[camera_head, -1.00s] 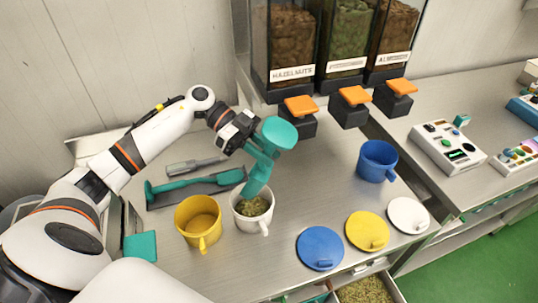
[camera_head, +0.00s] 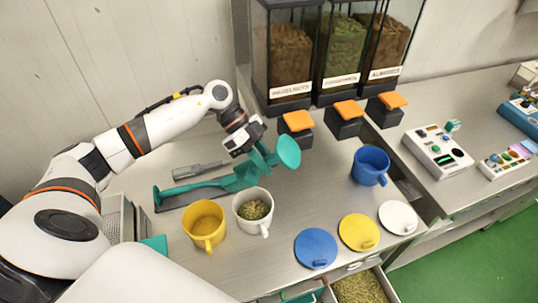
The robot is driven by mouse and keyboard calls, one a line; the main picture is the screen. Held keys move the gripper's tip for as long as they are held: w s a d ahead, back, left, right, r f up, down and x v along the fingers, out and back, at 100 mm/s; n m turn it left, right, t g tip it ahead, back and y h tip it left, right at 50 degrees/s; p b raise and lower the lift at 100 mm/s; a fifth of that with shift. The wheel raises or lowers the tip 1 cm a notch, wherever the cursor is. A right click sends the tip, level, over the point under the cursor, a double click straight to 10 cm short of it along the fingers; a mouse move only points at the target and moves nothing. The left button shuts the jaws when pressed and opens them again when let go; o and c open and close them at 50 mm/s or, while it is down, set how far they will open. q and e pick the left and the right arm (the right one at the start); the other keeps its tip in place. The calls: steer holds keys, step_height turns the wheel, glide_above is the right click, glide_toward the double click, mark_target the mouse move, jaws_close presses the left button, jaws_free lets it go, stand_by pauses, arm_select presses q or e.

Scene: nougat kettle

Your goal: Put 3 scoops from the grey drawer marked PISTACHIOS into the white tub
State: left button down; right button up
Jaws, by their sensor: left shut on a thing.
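My left gripper (camera_head: 256,143) is shut on a teal scoop (camera_head: 266,160), which has a round disc at its upper right end. The scoop is above and behind the white tub (camera_head: 264,225), apart from it. The inside of the scoop is not clear. The white tub stands upright on the steel counter with a heap of greenish pieces inside. An open drawer (camera_head: 392,293) at the bottom edge holds pale greenish pieces; its marking is not visible. My right gripper is not in view.
A yellow tub (camera_head: 205,225) stands left of the white tub, a blue tub (camera_head: 370,167) to the right. Blue (camera_head: 315,249), yellow (camera_head: 358,232) and white (camera_head: 397,217) lids lie in front. Dispensers with orange levers (camera_head: 298,121) stand behind. Another teal tool (camera_head: 190,190) lies on a dark mat.

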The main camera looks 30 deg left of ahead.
mark_target(287, 152)
arm_select(q)
step_height(287, 152, up, 2)
steer(key=y, duration=0.2)
steer(key=g+y, duration=0.1)
steer(key=y, duration=0.2)
steer(key=shift+w+d+r, duration=0.15)
steer(key=shift+r, duration=0.05)
steer(key=y, duration=0.1)
steer(key=r+n+y, duration=0.1)
steer(key=y, duration=0.1)
steer(key=shift+g, duration=0.3)
steer(key=shift+a, duration=0.2)
steer(key=shift+d, duration=0.1)
steer(key=shift+f, duration=0.15)
